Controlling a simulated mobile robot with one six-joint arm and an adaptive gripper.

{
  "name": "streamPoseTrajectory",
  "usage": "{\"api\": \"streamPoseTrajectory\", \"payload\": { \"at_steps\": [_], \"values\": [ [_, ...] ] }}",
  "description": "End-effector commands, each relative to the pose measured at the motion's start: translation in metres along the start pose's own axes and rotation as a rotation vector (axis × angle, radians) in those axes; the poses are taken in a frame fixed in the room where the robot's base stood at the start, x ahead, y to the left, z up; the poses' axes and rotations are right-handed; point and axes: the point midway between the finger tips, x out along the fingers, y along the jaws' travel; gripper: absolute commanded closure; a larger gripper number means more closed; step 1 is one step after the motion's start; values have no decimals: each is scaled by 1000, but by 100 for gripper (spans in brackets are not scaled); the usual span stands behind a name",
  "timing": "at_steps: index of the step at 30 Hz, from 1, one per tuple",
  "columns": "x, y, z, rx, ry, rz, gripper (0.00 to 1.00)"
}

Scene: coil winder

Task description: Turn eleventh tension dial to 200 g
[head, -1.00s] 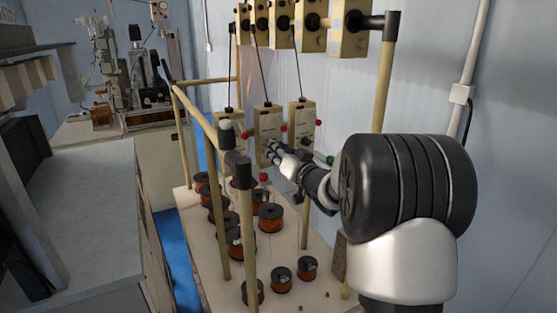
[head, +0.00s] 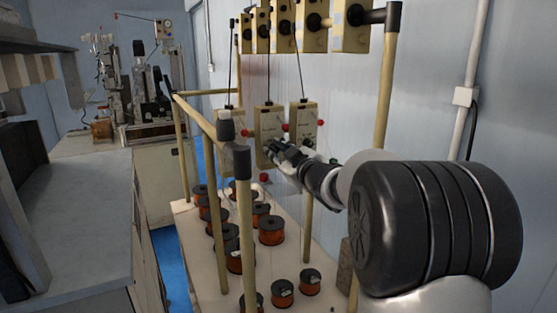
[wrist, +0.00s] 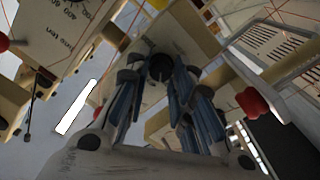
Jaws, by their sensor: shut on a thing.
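My gripper (head: 277,152) reaches the lower front of the middle cream tension box (head: 268,122), one of a hanging row. In the wrist view my gripper (wrist: 160,75) has its blue-padded fingers closed around a black dial knob (wrist: 160,67) on a cream box face. The fingers hide most of that dial's surroundings, and I cannot read its setting or pointer. A neighbouring dial scale (wrist: 75,10) with printed numbers, including 400, shows at the upper left of the wrist view.
Neighbouring tension boxes (head: 303,122) hang close by. Cream frame posts (head: 245,230) stand in front. Copper wire spools (head: 271,230) stand on the base below. A grey-topped counter (head: 75,210) is at left.

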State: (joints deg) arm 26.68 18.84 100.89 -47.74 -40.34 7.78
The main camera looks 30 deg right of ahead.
Motion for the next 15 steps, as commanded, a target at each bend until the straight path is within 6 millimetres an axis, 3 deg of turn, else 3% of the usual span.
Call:
{"api": "streamPoseTrajectory", "payload": {
  "at_steps": [15],
  "values": [
    [0,-2,1,-280,1,0,100]
  ]
}}
